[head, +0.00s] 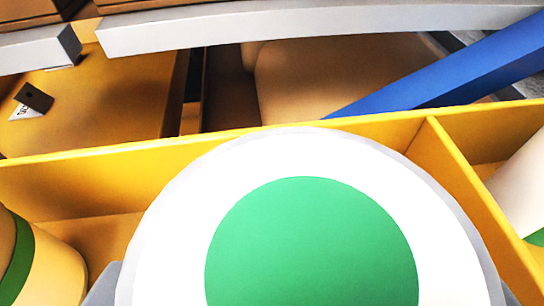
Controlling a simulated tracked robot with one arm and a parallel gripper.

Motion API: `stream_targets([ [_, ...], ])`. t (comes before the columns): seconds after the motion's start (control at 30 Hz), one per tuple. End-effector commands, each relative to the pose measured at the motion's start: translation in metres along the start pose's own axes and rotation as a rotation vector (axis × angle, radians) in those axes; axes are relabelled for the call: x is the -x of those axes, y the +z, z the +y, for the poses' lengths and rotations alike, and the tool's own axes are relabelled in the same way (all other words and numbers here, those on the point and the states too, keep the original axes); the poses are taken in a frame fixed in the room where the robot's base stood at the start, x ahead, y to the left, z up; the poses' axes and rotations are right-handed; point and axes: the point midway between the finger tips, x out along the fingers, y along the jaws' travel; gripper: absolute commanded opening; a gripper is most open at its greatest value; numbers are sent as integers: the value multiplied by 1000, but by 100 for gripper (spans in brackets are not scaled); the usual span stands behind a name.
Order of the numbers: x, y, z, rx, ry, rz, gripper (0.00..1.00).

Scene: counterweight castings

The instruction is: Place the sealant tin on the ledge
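A sealant tin (165,240), seen from its end as a white disc with a green circle and grey rim, fills the lower middle of the view, very near the camera. Grey finger parts of my gripper (310,290) show at its lower left and lower right, close against its sides. The gripper looks shut on the tin; its fingertips are mostly hidden. The tin overlaps the yellow wall behind it. I cannot tell for sure which surface is the ledge; a pale grey bar (320,28) runs across the top.
A yellow divided tray (110,158) spans the view, with a green-banded tin (58,268) at left and another pale tin (525,185) at right. A blue beam (450,72) slants behind it. A small dark tag (34,97) with a white card lies upper left.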

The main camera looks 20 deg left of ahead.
Motion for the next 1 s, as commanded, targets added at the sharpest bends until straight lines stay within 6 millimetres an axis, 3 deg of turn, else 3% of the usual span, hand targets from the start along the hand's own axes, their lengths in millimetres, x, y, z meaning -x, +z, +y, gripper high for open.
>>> stream_targets([
  [0.2, -25, -9, -4, 1, 1, 2, 32],
  [0.37, -30, -8, -5, 0, 0, 1, 32],
  [0.67, -42, 21, -5, -1, 0, -2, 32],
  [1.0, -44, 24, -5, 0, 1, 3, 32],
])
